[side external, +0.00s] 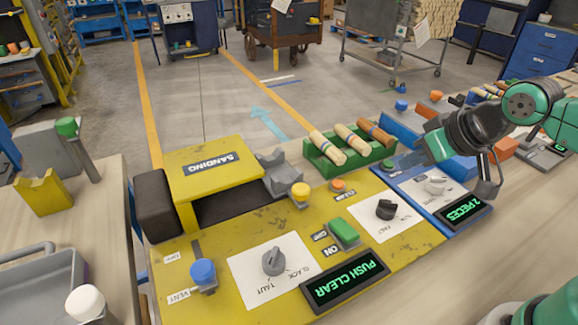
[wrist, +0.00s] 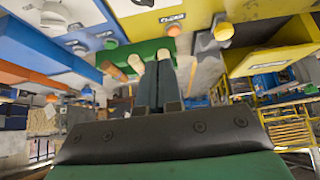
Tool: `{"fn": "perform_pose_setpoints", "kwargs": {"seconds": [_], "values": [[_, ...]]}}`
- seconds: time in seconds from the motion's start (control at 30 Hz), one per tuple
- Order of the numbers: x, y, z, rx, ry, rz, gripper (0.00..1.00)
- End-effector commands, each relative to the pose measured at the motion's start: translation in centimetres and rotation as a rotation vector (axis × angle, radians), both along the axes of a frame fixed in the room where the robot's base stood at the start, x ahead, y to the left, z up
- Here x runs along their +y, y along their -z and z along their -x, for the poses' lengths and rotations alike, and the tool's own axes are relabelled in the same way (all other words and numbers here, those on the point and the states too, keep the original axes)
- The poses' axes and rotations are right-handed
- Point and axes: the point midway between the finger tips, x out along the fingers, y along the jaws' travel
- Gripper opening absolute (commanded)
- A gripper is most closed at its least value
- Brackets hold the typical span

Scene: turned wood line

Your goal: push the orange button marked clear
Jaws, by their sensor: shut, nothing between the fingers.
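The orange button (side external: 338,185) is a small round cap on the yellow panel (side external: 225,240), beside a small white label (side external: 331,196). In the wrist view the orange button (wrist: 173,30) shows past my fingertips, with its label reading CLEAR (wrist: 173,17). My gripper (wrist: 157,68) has its two dark fingers shut and empty. In the side view my gripper (side external: 437,146) is at the right, above the blue panel, apart from the button; its fingertips are hard to make out there.
A green tray (side external: 325,164) of turned wood pieces lies behind the button. A yellow knob (side external: 300,192) stands just left of it. A green button (side external: 344,232), dark dial (side external: 386,209) and blue knob (side external: 203,272) are nearby. One display (side external: 345,281) reads PUSH CLEAR; another (side external: 463,209) reads 2 PIECES.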

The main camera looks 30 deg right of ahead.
Motion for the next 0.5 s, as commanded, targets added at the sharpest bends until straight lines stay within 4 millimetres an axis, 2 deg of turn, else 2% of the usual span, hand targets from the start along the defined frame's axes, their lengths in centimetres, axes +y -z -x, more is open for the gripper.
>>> {"fn": "perform_pose_setpoints", "kwargs": {"seconds": [0.33,0.5], "values": [[-0.05,0.01,0.34,0.005,-0.014,0.013,0.0],[0.04,-0.59,-0.22,0.03,-0.069,0.048,0.0]]}}
